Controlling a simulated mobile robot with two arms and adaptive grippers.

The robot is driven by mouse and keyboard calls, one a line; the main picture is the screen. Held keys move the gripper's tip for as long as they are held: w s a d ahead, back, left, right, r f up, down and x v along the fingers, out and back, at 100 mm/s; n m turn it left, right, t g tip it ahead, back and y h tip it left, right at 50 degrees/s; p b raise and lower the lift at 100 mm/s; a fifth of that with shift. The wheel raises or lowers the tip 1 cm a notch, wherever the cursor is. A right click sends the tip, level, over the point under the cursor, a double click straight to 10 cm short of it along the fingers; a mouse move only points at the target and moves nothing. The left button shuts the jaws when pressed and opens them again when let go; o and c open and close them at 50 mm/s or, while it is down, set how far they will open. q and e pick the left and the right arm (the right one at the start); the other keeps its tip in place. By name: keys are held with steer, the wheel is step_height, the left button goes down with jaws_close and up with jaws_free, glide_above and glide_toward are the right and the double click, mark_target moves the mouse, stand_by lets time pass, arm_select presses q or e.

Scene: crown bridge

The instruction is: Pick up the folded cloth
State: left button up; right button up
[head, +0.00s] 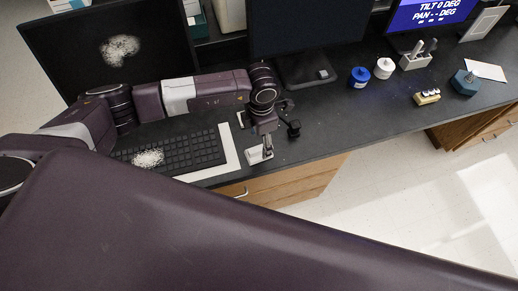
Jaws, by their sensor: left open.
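A small white piece, which looks like the folded cloth (256,156), lies near the front edge of the dark desk, right of the keyboard. My left gripper (267,147) points down right at it, with its fingertips over or beside its right part. The gripper is open. I cannot tell whether the fingers touch the cloth. My right gripper is not in view.
A black keyboard (190,152) with a white speckled patch lies on a white mat (230,160) left of the cloth. Monitors stand behind. Blue (359,77) and white (384,68) jars, a yellowish block (427,97) and a blue hexagonal object (465,82) stand at right. The desk between is clear.

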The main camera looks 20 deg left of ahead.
arm_select(q)
steer(key=shift+s+d+f+p, duration=0.1)
steer(key=shift+d+f+p, duration=0.05)
steer(key=shift+f+p, duration=0.35)
steer(key=shift+d+f+p, duration=0.15)
steer(key=shift+f+p, duration=0.1)
steer(key=shift+f, duration=0.35)
step_height(320, 180, down, 3)
steer(key=shift+r, duration=0.15)
steer(key=c, duration=1.2)
steer(key=shift+c, duration=0.2)
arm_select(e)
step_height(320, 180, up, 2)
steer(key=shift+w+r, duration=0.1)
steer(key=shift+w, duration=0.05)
arm_select(q)
steer(key=shift+r, duration=0.4)
step_height(320, 180, up, 19)
steer(key=b, duration=0.4)
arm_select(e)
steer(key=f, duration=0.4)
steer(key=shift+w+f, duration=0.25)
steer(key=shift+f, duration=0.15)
